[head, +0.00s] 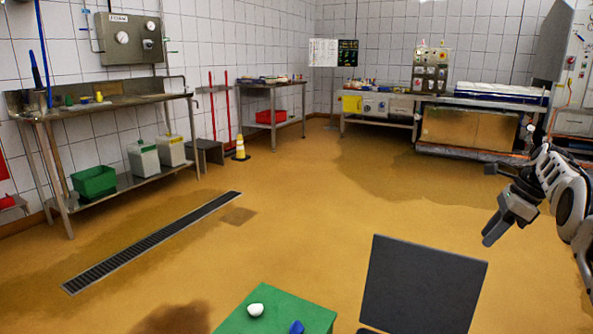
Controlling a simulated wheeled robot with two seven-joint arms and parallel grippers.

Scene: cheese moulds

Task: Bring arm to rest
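My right arm (562,190) comes in from the right edge, bent, with its gripper (491,238) hanging over open floor and pointing down and to the left. The gripper is dark grey and seen from the side, so I cannot tell whether its fingers are apart. I see nothing hanging from it. My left arm and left gripper are not in view.
A green surface (262,291) at the bottom edge bears a white lump (255,310) and a blue piece (297,327). A steel table (110,108) stands along the left wall. A long floor drain (150,243) crosses clear floor. Machines and benches line the back.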

